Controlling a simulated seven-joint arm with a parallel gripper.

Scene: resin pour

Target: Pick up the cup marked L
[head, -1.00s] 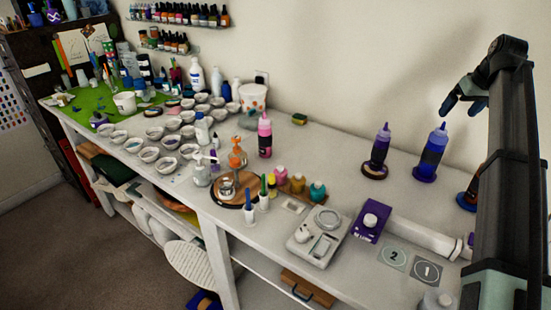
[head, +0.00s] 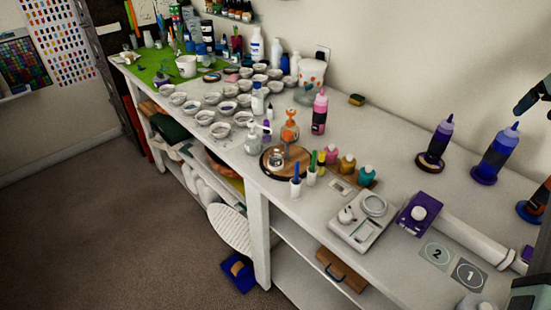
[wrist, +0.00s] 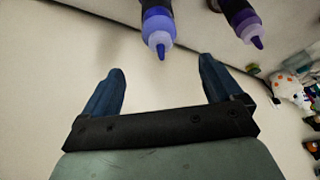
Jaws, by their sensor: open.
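I cannot make out a cup marked L; no letter is readable on any cup. Several small white cups (head: 220,130) stand in rows on the left half of the table, and a small clear cup (head: 276,157) sits on a round wooden board. My gripper (wrist: 161,70) is open and empty in the wrist view, its two dark blue fingers spread apart. In the head view only part of my gripper shows at the right edge. In the wrist view, a blue bottle (wrist: 158,28) and a purple bottle (wrist: 243,22) lie beyond the fingertips.
The table's middle back is mostly bare.

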